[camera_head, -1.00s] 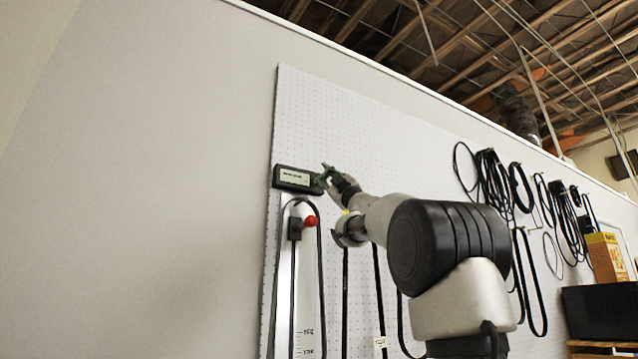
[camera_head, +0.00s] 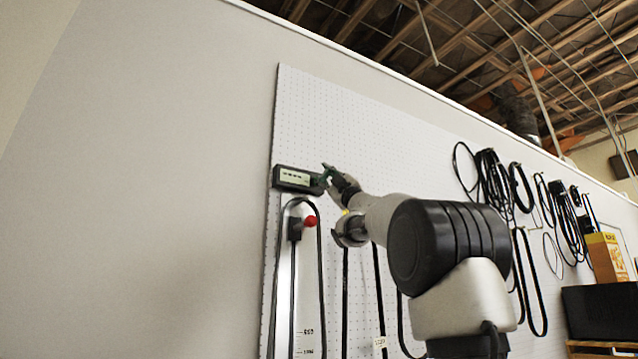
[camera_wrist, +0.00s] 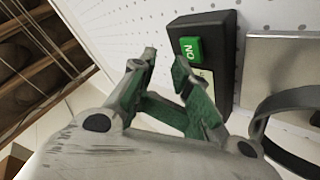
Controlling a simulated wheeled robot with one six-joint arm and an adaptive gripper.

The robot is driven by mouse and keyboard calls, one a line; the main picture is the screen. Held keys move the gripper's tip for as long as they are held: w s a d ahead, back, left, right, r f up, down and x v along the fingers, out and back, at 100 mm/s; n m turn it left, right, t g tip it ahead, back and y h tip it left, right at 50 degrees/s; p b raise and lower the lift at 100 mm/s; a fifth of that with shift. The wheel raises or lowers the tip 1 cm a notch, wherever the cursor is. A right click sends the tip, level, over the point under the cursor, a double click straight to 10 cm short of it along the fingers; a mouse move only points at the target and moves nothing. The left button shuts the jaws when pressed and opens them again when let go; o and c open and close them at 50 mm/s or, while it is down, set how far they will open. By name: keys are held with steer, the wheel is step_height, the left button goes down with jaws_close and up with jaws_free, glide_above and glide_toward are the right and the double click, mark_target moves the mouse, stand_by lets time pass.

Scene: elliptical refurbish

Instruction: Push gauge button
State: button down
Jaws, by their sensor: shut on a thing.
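The gauge is a dark box with a light display (camera_head: 295,178), mounted near the upper left of the pegboard. In the wrist view its green ON button (camera_wrist: 190,49) shows on the black gauge housing (camera_wrist: 222,48). My gripper (camera_head: 326,176) is at the gauge's right end in the head view. In the wrist view my gripper's green-padded fingers (camera_wrist: 165,64) show a narrow gap, with one fingertip close beside the button. Whether it touches is unclear. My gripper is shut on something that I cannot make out. The display shows a short row of dash-like marks.
Below the gauge hang a pale scale strip (camera_head: 307,270), black belts and a red knob (camera_head: 311,221). More black belts (camera_head: 490,180) hang on the pegboard (camera_head: 380,140) to the right. A yellow box (camera_head: 604,257) stands at far right. The wall left of the board is clear.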

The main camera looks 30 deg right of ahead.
steer(key=shift+w, duration=0.1)
stand_by(0.3)
steer(key=shift+w, duration=0.35)
steer(key=shift+w, duration=0.2)
stand_by(0.4)
steer(key=shift+s, duration=0.65)
steer(key=s, duration=0.6)
steer(key=shift+d, duration=0.1)
stand_by(0.5)
